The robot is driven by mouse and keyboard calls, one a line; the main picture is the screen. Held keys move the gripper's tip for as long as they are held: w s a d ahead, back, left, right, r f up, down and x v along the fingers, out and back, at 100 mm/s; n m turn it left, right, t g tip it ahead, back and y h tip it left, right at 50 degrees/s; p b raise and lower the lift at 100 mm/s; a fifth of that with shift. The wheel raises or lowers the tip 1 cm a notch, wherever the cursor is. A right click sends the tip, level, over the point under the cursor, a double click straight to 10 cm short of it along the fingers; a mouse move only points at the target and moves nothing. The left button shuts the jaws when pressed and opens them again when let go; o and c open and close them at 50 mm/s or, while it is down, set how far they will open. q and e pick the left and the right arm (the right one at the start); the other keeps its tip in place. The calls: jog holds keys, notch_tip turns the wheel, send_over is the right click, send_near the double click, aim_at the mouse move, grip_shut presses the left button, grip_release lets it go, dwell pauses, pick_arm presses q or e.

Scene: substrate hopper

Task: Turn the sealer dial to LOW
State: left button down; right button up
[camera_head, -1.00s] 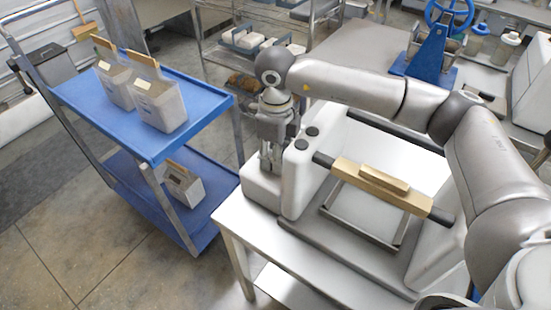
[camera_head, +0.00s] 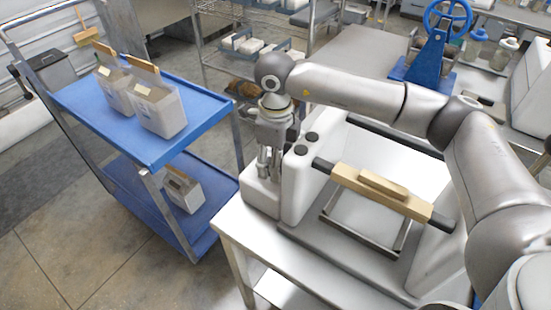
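The sealer stands on a white table, with a white body (camera_head: 302,196) and a bar with a wooden grip (camera_head: 380,190) across its front. My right arm comes in from the right and reaches over the sealer. My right gripper (camera_head: 268,166) points down at the low white block (camera_head: 262,196) on the sealer's left end. Its fingers are close together there, and I cannot tell whether they are open or shut on something. The dial and its LOW mark cannot be made out; the gripper may be covering the dial. My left gripper is not in view.
Two dark round knobs (camera_head: 306,142) sit on the sealer beside the gripper. A blue hand-wheel device (camera_head: 430,55) stands behind.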

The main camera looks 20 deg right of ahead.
notch_tip(320, 180, up, 12)
dwell(0.5)
